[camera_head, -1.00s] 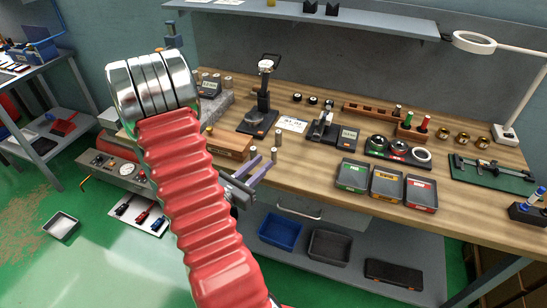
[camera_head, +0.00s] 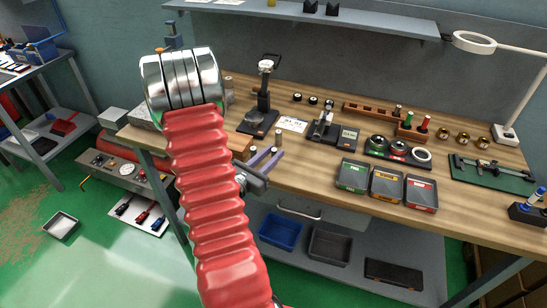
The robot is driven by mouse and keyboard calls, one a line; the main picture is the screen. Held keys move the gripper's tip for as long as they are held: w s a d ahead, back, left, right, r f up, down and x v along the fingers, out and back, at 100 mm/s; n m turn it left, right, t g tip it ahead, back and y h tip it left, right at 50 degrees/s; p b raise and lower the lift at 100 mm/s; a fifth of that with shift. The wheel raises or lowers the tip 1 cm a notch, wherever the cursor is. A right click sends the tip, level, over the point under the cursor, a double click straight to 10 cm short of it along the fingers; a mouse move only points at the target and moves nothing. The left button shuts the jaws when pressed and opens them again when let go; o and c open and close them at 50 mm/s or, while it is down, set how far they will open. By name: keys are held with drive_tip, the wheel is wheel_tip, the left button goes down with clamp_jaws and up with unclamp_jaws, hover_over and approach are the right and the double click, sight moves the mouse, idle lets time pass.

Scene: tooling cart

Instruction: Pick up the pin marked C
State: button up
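My gripper (camera_head: 275,153) is at the front left of the workbench, beyond my red arm. Its two purple-grey fingers are parallel with a gap between them, so it is open. A small metallic pin (camera_head: 278,137) stands upright just behind the fingertips. A wooden block (camera_head: 240,145) is beside the gripper on its left, mostly hidden behind my arm, and other pins near it are covered. No letter is readable on any pin, so I cannot tell which is marked C.
A black dial-gauge stand (camera_head: 258,122) and a white card (camera_head: 292,124) are behind the gripper. Green (camera_head: 352,175), orange (camera_head: 387,183) and red (camera_head: 421,192) labelled trays line the front edge to the right. A lamp (camera_head: 505,132) stands at far right.

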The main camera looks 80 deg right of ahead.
drive_tip(key=shift+x, duration=2.55)
drive_tip(key=shift+a+r, duration=0.1)
drive_tip(key=shift+c, duration=0.3)
clamp_jaws()
